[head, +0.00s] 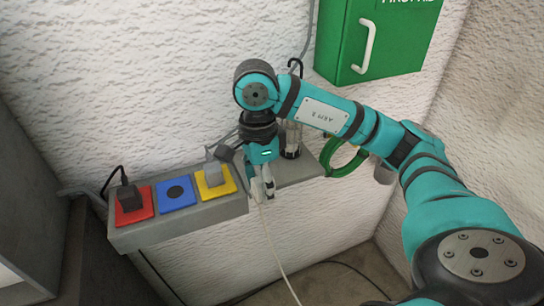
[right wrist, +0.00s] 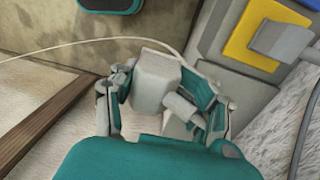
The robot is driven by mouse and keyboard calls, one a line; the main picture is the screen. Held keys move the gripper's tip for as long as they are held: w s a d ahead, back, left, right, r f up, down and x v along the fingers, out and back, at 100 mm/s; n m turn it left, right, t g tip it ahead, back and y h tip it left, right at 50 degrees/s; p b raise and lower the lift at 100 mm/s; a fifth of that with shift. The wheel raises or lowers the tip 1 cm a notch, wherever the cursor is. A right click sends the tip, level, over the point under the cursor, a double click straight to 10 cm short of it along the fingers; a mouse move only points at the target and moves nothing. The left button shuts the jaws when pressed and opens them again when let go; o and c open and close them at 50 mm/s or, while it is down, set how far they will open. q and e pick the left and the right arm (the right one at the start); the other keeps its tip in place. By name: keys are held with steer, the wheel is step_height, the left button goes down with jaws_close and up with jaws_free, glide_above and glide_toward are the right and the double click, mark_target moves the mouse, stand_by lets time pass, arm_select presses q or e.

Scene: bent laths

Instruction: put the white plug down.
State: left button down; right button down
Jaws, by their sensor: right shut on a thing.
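The white plug (right wrist: 155,78) is between the fingers of my right gripper (right wrist: 160,100), which is shut on it. A thin white cable runs from the plug off to the left in the right wrist view. In the head view my right gripper (head: 263,188) points down at the front edge of the grey shelf, right of the yellow socket plate (head: 216,182). The cable hangs from there toward the floor. The fingers largely hide the plug in the head view. My left gripper is not in view.
The grey ledge (head: 180,224) carries a red socket plate with a black plug (head: 130,198), an empty blue socket plate (head: 176,193) and a grey plug (head: 212,174) on the yellow one. A clear lantern-like object (head: 291,140), green ring (head: 343,163) and green first-aid box (head: 385,40) are nearby.

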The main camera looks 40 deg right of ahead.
steer(key=w+d+p, duration=0.1)
steer(key=w+d, duration=0.1)
steer(key=w, duration=0.1)
steer(key=w+d+p, duration=0.1)
steer(key=w+d, duration=0.1)
steer(key=w, duration=0.2)
steer(key=w+d+f+p, duration=0.1)
steer(key=w+d, duration=0.1)
steer(key=w, duration=0.1)
steer(key=shift+w+d+p, duration=0.3)
steer(key=shift+d+p, duration=0.05)
steer(key=shift+w+d, duration=0.2)
steer(key=shift+w, duration=0.05)
steer(key=shift+w+f, duration=0.1)
steer(key=shift+f, duration=0.1)
step_height(320, 180, down, 3)
steer(key=shift+d+r+p, duration=0.1)
steer(key=shift+p, duration=0.95)
steer(key=shift+f, duration=0.3)
steer(key=shift+f, duration=0.1)
steer(key=shift+f+b, duration=0.55)
steer(key=shift+b, duration=0.15)
steer(key=shift+c, duration=2.2)
jaws_free()
steer(key=shift+r, duration=0.1)
